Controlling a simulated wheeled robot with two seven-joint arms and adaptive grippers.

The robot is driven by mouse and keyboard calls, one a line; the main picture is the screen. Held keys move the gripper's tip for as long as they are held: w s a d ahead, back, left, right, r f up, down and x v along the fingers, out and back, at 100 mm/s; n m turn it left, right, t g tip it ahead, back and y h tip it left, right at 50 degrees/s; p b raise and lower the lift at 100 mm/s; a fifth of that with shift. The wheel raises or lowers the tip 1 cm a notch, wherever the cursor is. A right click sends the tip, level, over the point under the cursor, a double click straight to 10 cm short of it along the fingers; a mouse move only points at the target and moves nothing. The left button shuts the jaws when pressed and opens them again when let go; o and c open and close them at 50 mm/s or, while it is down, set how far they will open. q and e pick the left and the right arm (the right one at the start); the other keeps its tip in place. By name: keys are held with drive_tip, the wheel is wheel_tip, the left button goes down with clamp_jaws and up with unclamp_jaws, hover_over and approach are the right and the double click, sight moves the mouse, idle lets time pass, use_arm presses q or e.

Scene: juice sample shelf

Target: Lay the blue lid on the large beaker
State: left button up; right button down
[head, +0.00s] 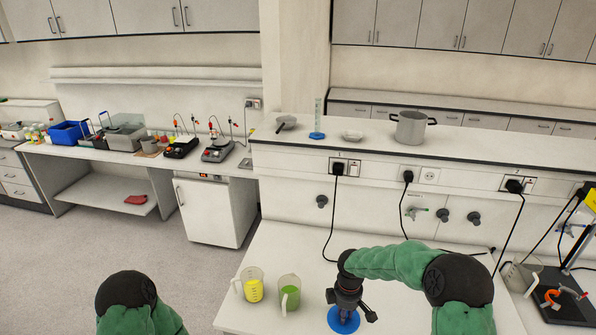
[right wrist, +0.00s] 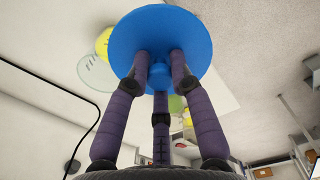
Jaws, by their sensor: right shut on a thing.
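The blue lid (head: 343,321) is a flat round disc with a knob, at the bottom of the head view over the white table. My right gripper (head: 347,300) points down and is shut on the lid's knob. In the right wrist view, the three fingers of the gripper (right wrist: 160,65) close around the knob under the lid (right wrist: 160,32). A beaker with yellow juice (head: 252,287) and a beaker with green juice (head: 289,294) stand upright on the table, left of the lid. Both look open on top; which is larger is hard to tell. My left gripper is out of view.
The white table (head: 265,245) is clear behind the beakers. A raised shelf behind it holds a pot (head: 411,127), a measuring cylinder (head: 318,118) and dishes. A stand with a dark base (head: 560,298) is at the right. Black cables hang from the sockets.

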drive_tip(key=s+d+r+m, duration=0.2)
drive_tip(key=s+m, duration=0.4)
drive_tip(key=m, duration=0.1)
drive_tip(key=s+d+r+m, duration=0.2)
drive_tip(key=s+m, duration=0.3)
drive_tip(key=m, duration=0.2)
wheel_tip(320, 180, down, 26)
drive_tip(key=b, duration=2.6)
drive_tip(key=shift+a+f, duration=0.15)
drive_tip(key=shift+f, duration=0.1)
drive_tip(key=shift+s+a, duration=0.1)
